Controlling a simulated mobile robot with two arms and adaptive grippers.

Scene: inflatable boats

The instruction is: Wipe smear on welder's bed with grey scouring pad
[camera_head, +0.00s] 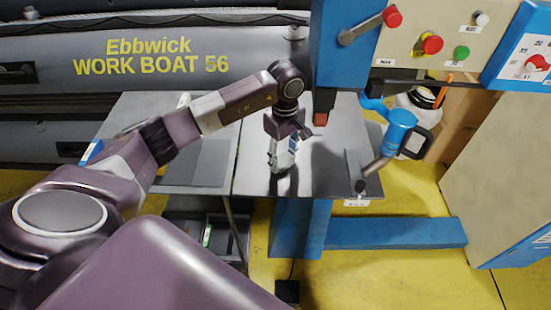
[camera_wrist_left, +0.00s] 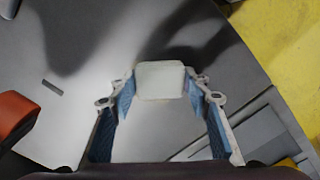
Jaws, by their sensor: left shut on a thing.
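The welder's bed (camera_head: 335,165) is a flat dark grey plate under the blue welder column. My left gripper (camera_head: 281,163) points down over the bed's left part, near its front edge. In the left wrist view its blue-lined fingers are shut on a small pale grey block (camera_wrist_left: 162,80), which I take to be the scouring pad. The block is at or close to the bed surface (camera_wrist_left: 100,120); I cannot tell whether it touches. A short dark mark (camera_wrist_left: 52,87) lies on the bed; I cannot tell if it is a smear or a slot. No other smear stands out among the shadows. My right gripper is not in view.
A grey side table (camera_head: 200,160) adjoins on the left. An open bin (camera_head: 215,232) sits below.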

